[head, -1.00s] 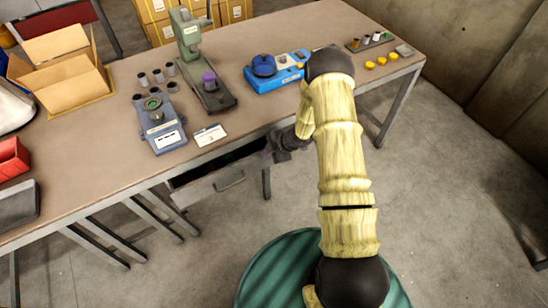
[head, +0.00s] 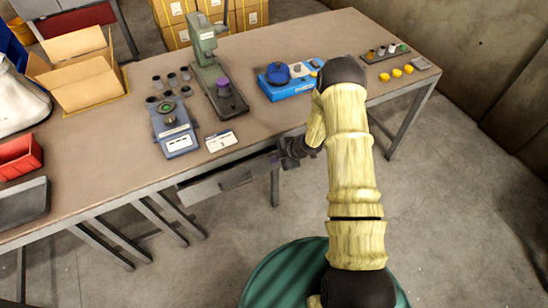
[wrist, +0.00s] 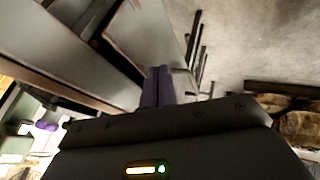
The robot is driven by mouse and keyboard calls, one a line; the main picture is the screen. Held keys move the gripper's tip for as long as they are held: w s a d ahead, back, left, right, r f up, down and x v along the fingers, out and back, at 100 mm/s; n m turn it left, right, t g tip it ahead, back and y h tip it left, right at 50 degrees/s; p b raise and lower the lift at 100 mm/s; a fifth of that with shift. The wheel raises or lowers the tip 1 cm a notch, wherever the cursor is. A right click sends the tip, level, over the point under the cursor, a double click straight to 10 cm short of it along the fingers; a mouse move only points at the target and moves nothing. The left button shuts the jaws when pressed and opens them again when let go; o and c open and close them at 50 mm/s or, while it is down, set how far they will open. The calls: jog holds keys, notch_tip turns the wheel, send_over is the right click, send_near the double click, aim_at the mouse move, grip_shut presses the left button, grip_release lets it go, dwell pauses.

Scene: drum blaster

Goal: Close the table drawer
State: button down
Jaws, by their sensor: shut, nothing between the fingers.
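The table drawer (head: 215,186) is a grey box under the front edge of the brown-topped table (head: 100,150). It still stands out a little, with a narrow dark gap behind its front. My gripper (head: 280,161) is at the right end of the drawer front, just below the table edge. In the wrist view the purple fingers (wrist: 157,87) are together and empty. They point at the pale drawer front (wrist: 143,38) and overlap its near end; whether they touch it I cannot tell. A dark opening shows beside the drawer front.
On the table stand a green press (head: 215,80), a blue-grey device (head: 172,128), a blue box (head: 287,82), a white card (head: 221,141), an open cardboard box (head: 85,75) and red bins (head: 18,157). The floor on the right is clear.

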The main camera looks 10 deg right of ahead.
jog(key=s+v, duration=0.1)
jog(key=v, duration=1)
jog(key=shift+s+f, duration=0.4)
jog(key=shift+d, duration=0.1)
jog(key=c, duration=1.7)
grip_release()
jog(key=shift+r, duration=0.1)
jog(key=shift+o, duration=1.1)
notch_tip(320, 180, up, 7)
jog(key=w+d+m+t+h, duration=0.1)
jog(key=d+m+h, duration=0.1)
jog(key=m+h, duration=0.1)
jog(key=shift+m+t, duration=0.3)
jog(key=shift+m, duration=0.5)
jog(key=s+d+r+m+h, duration=0.1)
jog(key=s+r+m+h, duration=0.25)
jog(key=r+m, duration=0.3)
jog(key=s+a+r+m+g, duration=0.1)
jog(key=s+r+m, duration=0.3)
jog(key=s, duration=0.4)
jog(key=s+a+r+m+g, duration=0.2)
jog(key=s+m, duration=0.3)
jog(key=s, duration=0.3)
jog(key=shift+s+a+r, duration=0.25)
jog(key=shift+a+r, duration=0.25)
jog(key=shift+r, duration=0.4)
